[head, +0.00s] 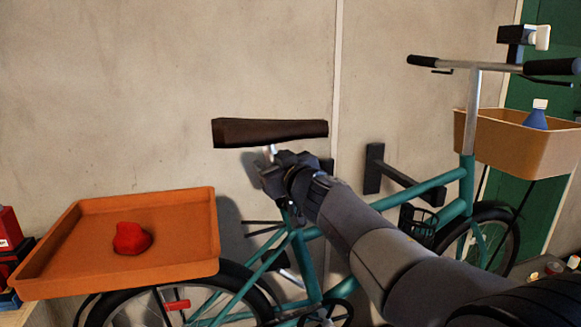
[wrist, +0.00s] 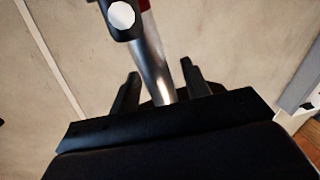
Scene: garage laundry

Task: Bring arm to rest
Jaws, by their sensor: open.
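My arm reaches in from the lower right in the head view, with my gripper (head: 272,176) just below the dark brown bicycle saddle (head: 270,132). In the wrist view my gripper (wrist: 159,68) is open. Its two black fingers stand apart on either side of a silver tube (wrist: 152,62), which looks like the saddle's post. I cannot tell whether they touch it. In the head view my gripper hides most of the post.
A teal bicycle (head: 300,262) stands along the wall. An orange tray (head: 62,253) with a red lump (head: 131,238) sits over its rear wheel. A tan front box (head: 500,145) holds a blue bottle (head: 536,119). A black wall bracket (head: 374,168) juts out nearby.

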